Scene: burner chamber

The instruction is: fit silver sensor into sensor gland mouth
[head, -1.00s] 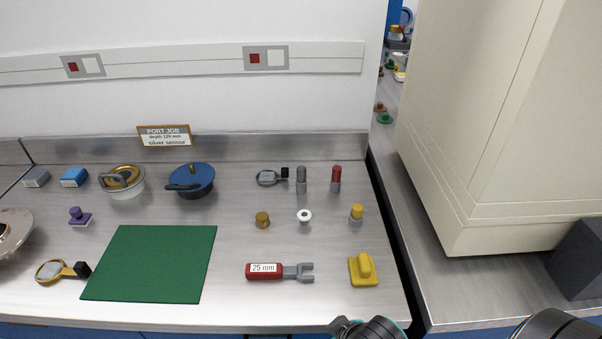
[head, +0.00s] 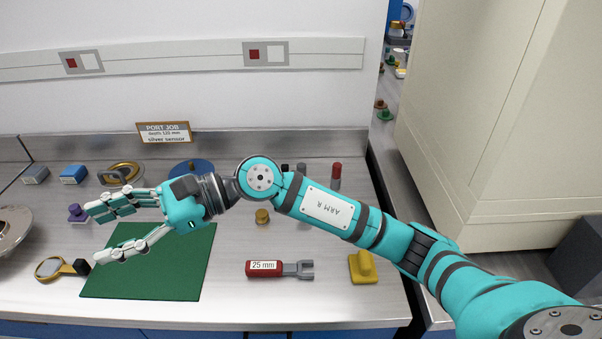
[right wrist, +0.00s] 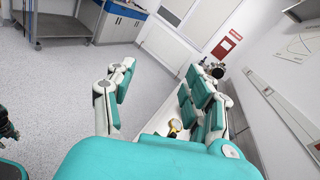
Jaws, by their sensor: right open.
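My right gripper (head: 98,232) is open and empty, reaching left over the bench in the head view. Its fingers are above and around the left edge of the green mat (head: 150,283). They also show spread in the right wrist view (right wrist: 155,95), with nothing between them. A grey cylinder (head: 301,168), possibly the silver sensor, stands at the back of the bench, mostly hidden behind my right arm. I cannot make out the sensor gland mouth for certain. A round metal fitting (head: 10,232) is cut off at the left edge. My left gripper is not in view.
A sign (head: 164,132) reads "PORT JOB" and "silver sensor". A red-capped post (head: 336,172), red 25 mm tool (head: 265,269), yellow block (head: 362,268), brass knob (head: 262,216) and magnifier (head: 52,268) stand around. A large beige cabinet (head: 490,130) is at right.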

